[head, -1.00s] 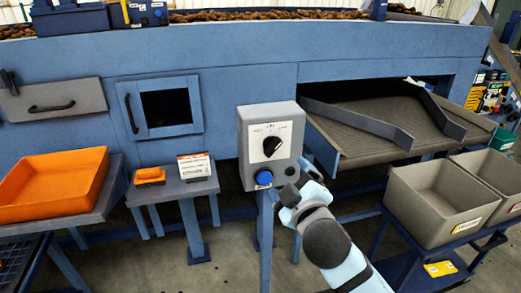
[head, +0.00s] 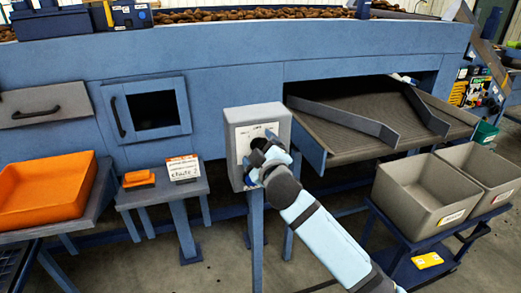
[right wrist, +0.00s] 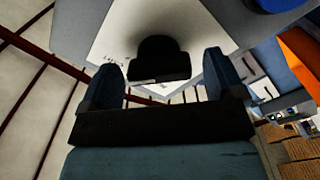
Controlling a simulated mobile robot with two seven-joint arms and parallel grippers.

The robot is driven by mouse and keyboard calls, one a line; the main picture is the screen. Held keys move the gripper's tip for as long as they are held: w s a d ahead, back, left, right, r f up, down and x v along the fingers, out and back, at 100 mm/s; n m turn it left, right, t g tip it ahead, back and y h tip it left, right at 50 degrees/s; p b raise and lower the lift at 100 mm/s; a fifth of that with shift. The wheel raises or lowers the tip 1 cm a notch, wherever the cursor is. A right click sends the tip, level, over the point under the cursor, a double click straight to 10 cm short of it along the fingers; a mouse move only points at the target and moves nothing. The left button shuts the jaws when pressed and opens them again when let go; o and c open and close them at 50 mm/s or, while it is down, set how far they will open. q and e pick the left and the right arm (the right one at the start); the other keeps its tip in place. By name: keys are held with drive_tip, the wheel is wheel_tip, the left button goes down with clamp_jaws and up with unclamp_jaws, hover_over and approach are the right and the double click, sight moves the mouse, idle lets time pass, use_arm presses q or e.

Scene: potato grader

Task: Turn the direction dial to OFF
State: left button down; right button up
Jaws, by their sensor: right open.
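The direction dial (right wrist: 160,48) is a black knob on a white label plate (right wrist: 112,40) in the right wrist view. In the head view the plate is on the front of a grey control box (head: 284,122), and my gripper covers the dial. My right gripper (head: 262,158) is at the box front, open. In the right wrist view its two fingers stand on either side of the knob, with visible gaps, so it is not closed on it. The label text is too small and blurred to read. My left gripper is not in view.
A blue round button (right wrist: 268,4) shows at the right wrist view's top edge. A small table (head: 160,195) and an orange tray (head: 45,210) stand left.

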drive_tip(key=c, duration=0.9)
drive_tip(key=shift+r+n+p, duration=0.15)
drive_tip(key=shift+n+p, duration=0.85)
drive_tip(key=n+p, duration=0.2)
drive_tip(key=n, duration=0.1)
drive_tip(key=shift+n+p, duration=0.45)
drive_tip(key=shift+n, duration=0.25)
drive_tip(key=shift+f+n+p, duration=0.2)
drive_tip(key=shift+n+p, duration=0.15)
drive_tip(key=shift+n, duration=0.25)
